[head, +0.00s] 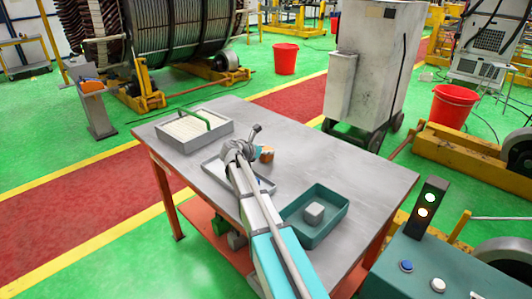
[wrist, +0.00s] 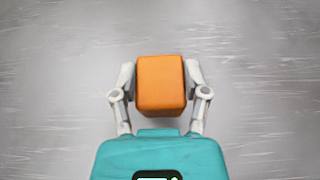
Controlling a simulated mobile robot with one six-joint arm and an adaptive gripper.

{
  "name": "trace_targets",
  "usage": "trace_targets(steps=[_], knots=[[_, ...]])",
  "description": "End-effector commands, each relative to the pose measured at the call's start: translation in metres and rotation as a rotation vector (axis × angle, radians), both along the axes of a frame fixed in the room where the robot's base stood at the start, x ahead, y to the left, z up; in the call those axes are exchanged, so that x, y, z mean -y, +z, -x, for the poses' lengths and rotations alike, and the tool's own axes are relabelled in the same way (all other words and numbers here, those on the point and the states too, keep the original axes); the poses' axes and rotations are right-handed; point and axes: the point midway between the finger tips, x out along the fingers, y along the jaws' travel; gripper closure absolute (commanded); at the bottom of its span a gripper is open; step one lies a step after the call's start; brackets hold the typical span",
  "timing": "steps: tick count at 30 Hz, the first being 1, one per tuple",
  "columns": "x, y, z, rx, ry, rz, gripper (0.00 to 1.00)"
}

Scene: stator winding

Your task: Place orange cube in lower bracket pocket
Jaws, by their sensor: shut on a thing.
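The orange cube (wrist: 161,83) is between the two grey fingers of my gripper (wrist: 160,88) in the wrist view, with a finger against each side. Bare grey metal surface shows behind it. In the head view, my gripper (head: 259,152) is over the middle of the table, and part of the orange cube (head: 267,157) shows beside it. I cannot tell the cube's exact height above the table. A grey stand (head: 100,117) with an orange top part (head: 91,86) stands on the floor beyond the table's left side. I cannot make out a lower bracket pocket clearly.
On the table (head: 375,178), a tray of pale strips (head: 160,131) lies at the back left. A shallow grey tray (head: 213,170) is partly hidden by my arm. A teal bin (head: 337,216) holds a grey cube (head: 314,212). The table's right back is clear.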

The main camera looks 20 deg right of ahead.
Motion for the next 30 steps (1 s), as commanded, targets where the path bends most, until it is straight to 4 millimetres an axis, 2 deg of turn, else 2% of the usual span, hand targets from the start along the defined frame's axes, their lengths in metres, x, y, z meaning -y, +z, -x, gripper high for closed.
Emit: trace_targets(steps=[11, 12, 16, 17, 30], knots=[[0.0, -0.0039, 0.0, 0.0, 0.0, 0.0, 0.9], [0.0, -0.0025, 0.0, 0.0, 0.0, 0.0, 0.34], [0.0, -0.0024, 0.0, 0.0, 0.0, 0.0, 0.09], [0.0, -0.0024, 0.0, 0.0, 0.0, 0.0, 0.07], [0.0, -0.0016, 0.0, 0.0, 0.0, 0.0, 0.07]])
